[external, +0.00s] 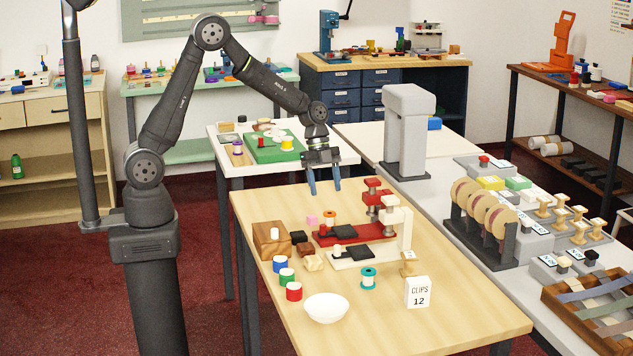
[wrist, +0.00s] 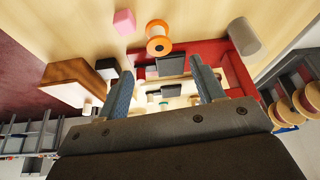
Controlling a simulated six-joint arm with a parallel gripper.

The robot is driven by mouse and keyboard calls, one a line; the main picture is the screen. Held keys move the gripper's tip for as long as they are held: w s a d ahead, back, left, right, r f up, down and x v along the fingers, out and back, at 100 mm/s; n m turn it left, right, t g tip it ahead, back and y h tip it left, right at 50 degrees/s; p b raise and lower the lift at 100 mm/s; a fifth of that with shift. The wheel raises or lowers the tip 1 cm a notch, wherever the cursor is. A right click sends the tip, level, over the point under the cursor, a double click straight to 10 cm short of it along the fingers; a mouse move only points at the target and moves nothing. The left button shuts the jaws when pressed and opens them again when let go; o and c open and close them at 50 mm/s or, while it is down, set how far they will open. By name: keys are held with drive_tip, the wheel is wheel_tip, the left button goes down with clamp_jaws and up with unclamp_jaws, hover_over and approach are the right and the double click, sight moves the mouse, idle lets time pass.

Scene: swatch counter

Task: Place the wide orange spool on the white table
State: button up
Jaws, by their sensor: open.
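The orange spool (external: 330,217) stands on the wooden table (external: 460,300), beside a small pink block (external: 312,221) and behind the red stand. My gripper (external: 324,187) is open and empty, above the far part of the wooden table and apart from the spool. Its two blue fingers also show in the wrist view (wrist: 160,72). The white table (external: 222,137) stands behind the wooden table and carries a green board with several small items.
A red stand (external: 352,236) and a white stand (external: 345,259) are close to the spool. A wooden box (external: 266,239), several colored pots, a teal spool (external: 369,279) and a white bowl (external: 326,308) share the table. The white table's front edge has some free room.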

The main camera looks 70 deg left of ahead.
drive_tip(key=x, duration=0.9)
drive_tip(key=shift+s+a+f, duration=0.1)
drive_tip(key=shift+f, duration=0.1)
drive_tip(key=c, duration=1.1)
drive_tip(key=shift+r, duration=0.15)
wheel_tip(320, 180, up, 4)
drive_tip(key=shift+r, duration=0.2)
drive_tip(key=s+d+r, duration=0.6)
drive_tip(key=s+d, duration=0.2)
drive_tip(key=d, duration=0.1)
drive_tip(key=n+t+y, duration=0.4)
drive_tip(key=n, duration=1)
approach(329, 213)
drive_tip(key=w+a+f, duration=0.1)
drive_tip(key=a+f, duration=0.1)
drive_tip(key=w+a+f, duration=0.2)
drive_tip(key=a, duration=0.1)
drive_tip(key=w+a+f, duration=0.1)
drive_tip(key=a+f, duration=0.1)
drive_tip(key=shift+w+a+f, duration=0.1)
drive_tip(key=shift+w+a, duration=0.15)
drive_tip(key=shift+w, duration=0.15)
drive_tip(key=shift+w+a+f+n+y, duration=0.15)
drive_tip(key=shift+a+f+n, duration=0.05)
drive_tip(key=shift+a+n, duration=0.3)
drive_tip(key=shift+w+a+f+n+y, duration=0.2)
drive_tip(key=shift+a+n, duration=0.25)
drive_tip(key=shift+n, duration=0.15)
